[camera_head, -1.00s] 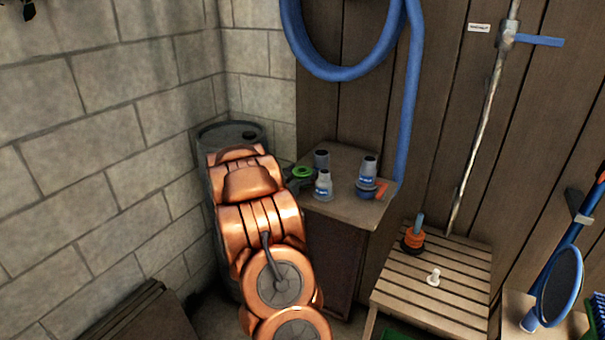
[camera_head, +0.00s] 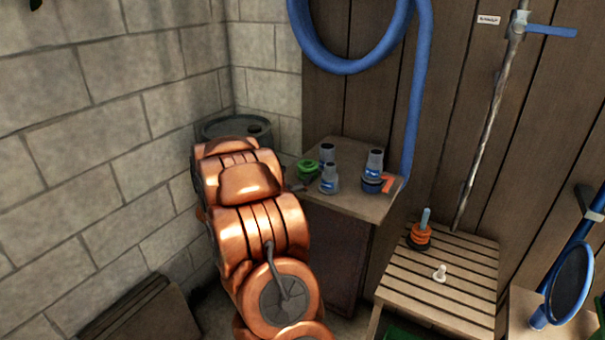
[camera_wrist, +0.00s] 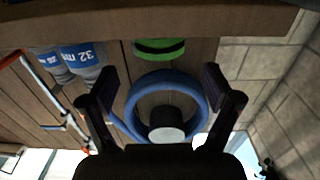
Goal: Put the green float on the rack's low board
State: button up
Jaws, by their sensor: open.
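In the wrist view, which looks upside down, the green float (camera_wrist: 160,48) shows a dark band and stands at the board's edge, beyond my fingertips. My gripper (camera_wrist: 158,88) is open, with its two dark fingers apart and nothing between them. In the head view my copper arm hides most of the gripper, left of the float. I cannot tell which surface is the rack's low board.
Grey bottles (camera_head: 329,180) stand close to the float's right. A dark barrel (camera_head: 235,128) stands behind my arm. A blue hose (camera_head: 415,110) hangs on the wall.

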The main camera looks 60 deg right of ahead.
jog(key=shift+a+b, duration=0.35)
jog(key=shift+a, duration=1.8)
